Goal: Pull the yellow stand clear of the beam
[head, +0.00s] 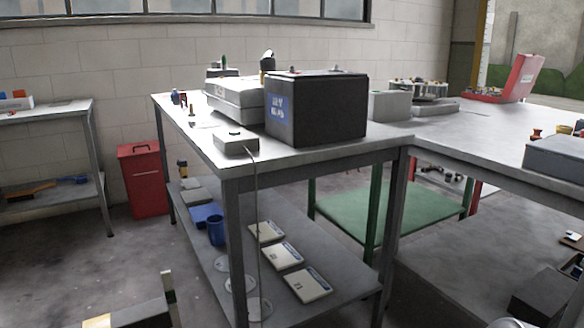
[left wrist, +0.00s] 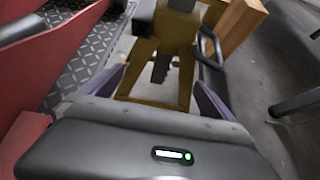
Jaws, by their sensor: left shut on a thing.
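The yellow stand (left wrist: 172,28) shows at the top middle of the left wrist view, with splayed legs and a dark part in its centre. My left gripper (left wrist: 158,78) has a finger on each side of it and is shut on it. The stand's top is cut off by the frame edge. I cannot tell for sure which part is the beam, or whether the stand touches it. The stand cannot be made out in the head view. My right gripper is in neither view.
In the left wrist view, a red structure with dark tread plate (left wrist: 92,48) lies left, and a wooden block (left wrist: 236,28) and black handle (left wrist: 209,46) lie right.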

